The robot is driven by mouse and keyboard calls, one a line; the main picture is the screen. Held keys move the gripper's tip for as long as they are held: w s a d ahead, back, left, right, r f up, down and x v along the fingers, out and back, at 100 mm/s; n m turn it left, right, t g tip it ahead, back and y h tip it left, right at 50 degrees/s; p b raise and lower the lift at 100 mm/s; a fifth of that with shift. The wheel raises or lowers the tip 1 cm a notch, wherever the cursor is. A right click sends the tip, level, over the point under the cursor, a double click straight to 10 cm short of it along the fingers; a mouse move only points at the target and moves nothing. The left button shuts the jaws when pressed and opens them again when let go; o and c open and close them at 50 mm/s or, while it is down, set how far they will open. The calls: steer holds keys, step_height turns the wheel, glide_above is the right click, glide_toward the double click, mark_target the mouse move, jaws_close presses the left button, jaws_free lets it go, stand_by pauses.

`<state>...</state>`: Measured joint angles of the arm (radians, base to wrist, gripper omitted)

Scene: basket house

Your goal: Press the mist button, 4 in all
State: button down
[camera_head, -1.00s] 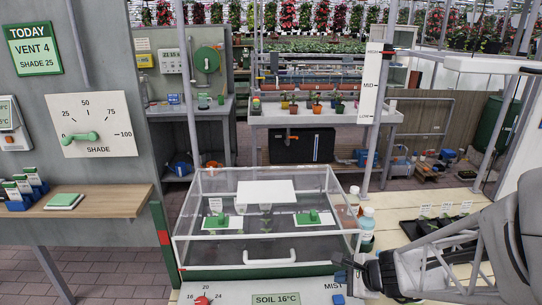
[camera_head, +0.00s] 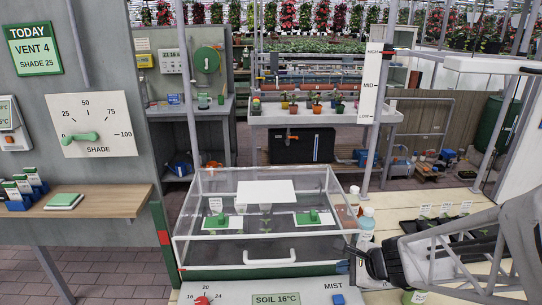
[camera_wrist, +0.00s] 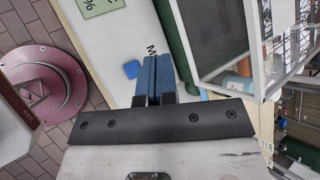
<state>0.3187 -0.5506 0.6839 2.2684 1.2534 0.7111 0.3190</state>
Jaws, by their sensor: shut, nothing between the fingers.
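Whether the button is pressed in cannot be told.
A clear lidded propagator box (camera_head: 265,225) with a white handle stands just behind the panel. Bottles (camera_head: 366,228) and a black seedling tray (camera_head: 440,226) are to the right.

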mark_target(339, 300)
steer(key=shift+f, duration=0.15)
steer(key=shift+f, duration=4.25)
steer(key=shift+f, duration=0.9)
steer(key=shift+r, duration=0.2)
stand_by(0.3)
steer(key=shift+r, duration=0.7)
steer(key=shift+r, duration=2.5)
